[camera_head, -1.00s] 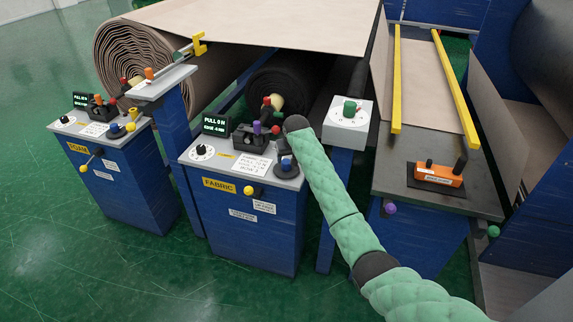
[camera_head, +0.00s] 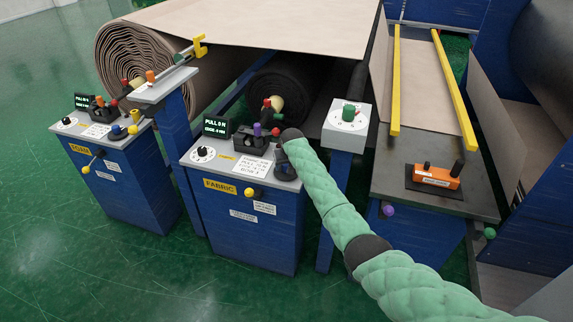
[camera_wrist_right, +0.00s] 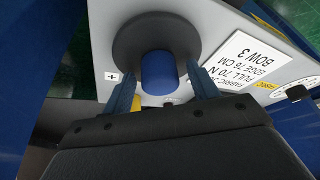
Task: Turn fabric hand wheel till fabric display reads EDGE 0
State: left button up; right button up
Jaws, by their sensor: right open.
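The fabric display (camera_head: 215,127) stands on the blue fabric cabinet (camera_head: 235,225). Its upper line reads PULL 0 N; the lower line starts with EDGE, but its number is too small to read surely. The dark round hand wheel (camera_wrist_right: 130,40) with its blue knob (camera_wrist_right: 158,72) is on the cabinet top. In the right wrist view, my right gripper (camera_wrist_right: 162,92) is open, with one finger on each side of the blue knob. In the head view, my gripper (camera_head: 284,168) covers most of the wheel at the cabinet's right corner. My left gripper is out of view.
The fabric cabinet also has a white dial (camera_head: 203,154), a purple-topped lever (camera_head: 257,130) and a yellow front knob (camera_head: 250,192). The foam cabinet (camera_head: 120,180) stands left. A post with a green knob (camera_head: 348,113) stands right of my arm. Green floor is free in front.

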jog(key=shift+c, duration=0.5)
jog(key=c, duration=0.9)
jog(key=shift+m, duration=0.3)
